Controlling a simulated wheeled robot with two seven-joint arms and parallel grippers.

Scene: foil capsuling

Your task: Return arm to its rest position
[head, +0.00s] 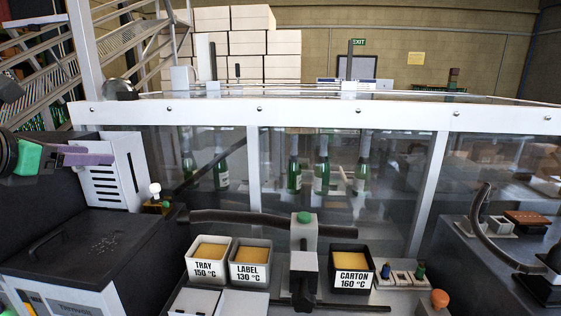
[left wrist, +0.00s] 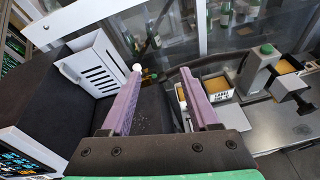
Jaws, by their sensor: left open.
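My left gripper (head: 88,155) has purple fingers and a green part behind them. It comes in from the left edge of the head view, above a dark box. In the left wrist view its two purple fingers (left wrist: 163,112) are spread apart with nothing between them. My right gripper does not show in either view.
Below the gripper is a dark lidded box (head: 75,245) with a handle. A white vented housing (head: 113,175) stands beside it. Bins labelled tray (head: 208,268), label (head: 250,272) and carton (head: 351,281) stand mid-front. Green bottles (head: 294,175) stand behind clear panels.

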